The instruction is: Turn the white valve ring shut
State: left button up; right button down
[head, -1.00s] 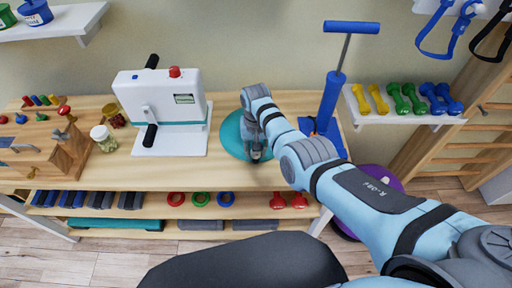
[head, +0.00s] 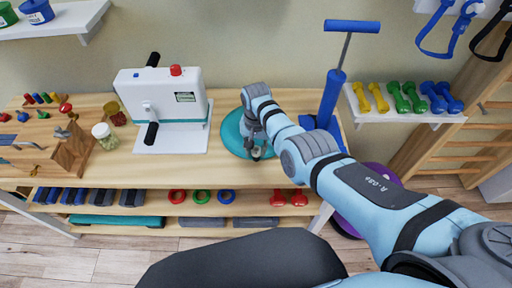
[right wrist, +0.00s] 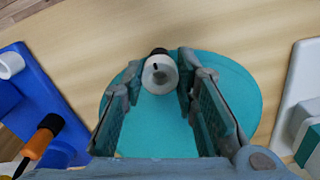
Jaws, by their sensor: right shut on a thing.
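The white valve ring (right wrist: 157,82) sits near the far edge of a round teal cushion (right wrist: 158,130), with a dark part behind it. In the head view the teal cushion (head: 229,132) lies on the wooden bench, and my arm covers part of it. My right gripper (right wrist: 160,72) reaches over the cushion with its fingertips on either side of the ring, shut on it. In the head view the right gripper (head: 257,151) is small and the ring is mostly hidden by it. My left gripper is not in view.
A white machine with a crank (head: 165,108) stands left of the cushion. A blue pump (head: 332,98) stands close on its right. A glass jar (head: 104,138) and a wooden board (head: 48,150) are farther left. The bench front (head: 190,173) is clear.

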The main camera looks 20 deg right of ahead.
jog(key=c, duration=1.3)
grip_release()
notch_tip(320, 180, up, 12)
jog(key=shift+r, duration=0.1)
